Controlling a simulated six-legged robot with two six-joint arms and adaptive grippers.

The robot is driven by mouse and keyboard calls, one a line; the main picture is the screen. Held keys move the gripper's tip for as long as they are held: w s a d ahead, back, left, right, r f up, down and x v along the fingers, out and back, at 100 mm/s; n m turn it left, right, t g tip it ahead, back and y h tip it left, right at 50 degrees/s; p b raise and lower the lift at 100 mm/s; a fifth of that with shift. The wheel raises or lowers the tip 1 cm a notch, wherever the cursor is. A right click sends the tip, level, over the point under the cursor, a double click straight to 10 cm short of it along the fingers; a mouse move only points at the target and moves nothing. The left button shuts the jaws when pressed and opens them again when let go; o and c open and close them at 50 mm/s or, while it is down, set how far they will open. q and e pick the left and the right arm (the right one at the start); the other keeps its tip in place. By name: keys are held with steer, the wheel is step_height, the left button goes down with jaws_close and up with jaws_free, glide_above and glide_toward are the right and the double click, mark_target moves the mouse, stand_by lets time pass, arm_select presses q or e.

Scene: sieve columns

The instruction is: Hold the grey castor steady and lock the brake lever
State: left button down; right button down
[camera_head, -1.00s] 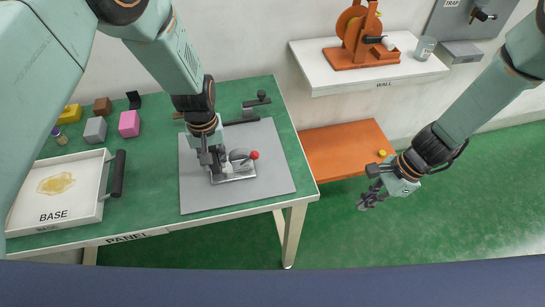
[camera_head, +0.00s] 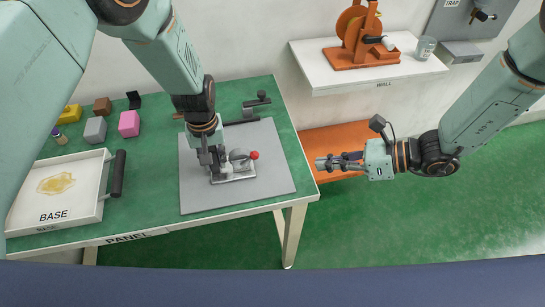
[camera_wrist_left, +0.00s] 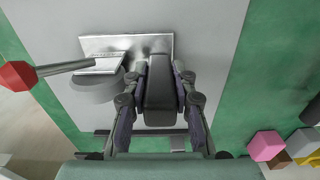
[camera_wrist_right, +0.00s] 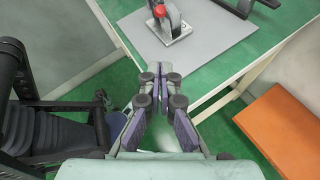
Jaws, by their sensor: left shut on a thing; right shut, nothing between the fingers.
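The grey castor (camera_head: 238,156) stands on a metal base plate (camera_head: 234,174) on the grey mat, and it also shows in the left wrist view (camera_wrist_left: 95,88). Its brake lever ends in a red knob (camera_head: 254,155), which points right in the head view; the knob shows in the left wrist view (camera_wrist_left: 17,75) and the right wrist view (camera_wrist_right: 160,11). My left gripper (camera_head: 212,168) is shut on the castor at its left side, around a dark grey part (camera_wrist_left: 160,90). My right gripper (camera_head: 322,163) is shut and empty, off the table's right edge, apart from the lever.
The grey mat (camera_head: 250,198) lies on the green table. A white tray (camera_head: 85,208) with a dark handle stands at left, near several coloured blocks (camera_head: 129,123). An orange bench (camera_head: 345,140) lies beyond my right gripper. A white wall shelf (camera_head: 410,72) holds an orange device.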

glide_toward(249, 160)
steer(key=f, duration=0.2)
steer(key=s+d+f, duration=0.1)
steer(key=shift+f, duration=0.15)
steer(key=a, duration=0.1)
steer(key=w+a, duration=0.1)
steer(key=a, duration=0.1)
steer(key=shift+w+r, duration=0.2)
steer(key=shift+r, duration=0.1)
steer(key=shift+w+a+r, duration=0.2)
steer(key=shift+w+a, duration=0.05)
steer(key=shift+a, duration=0.25)
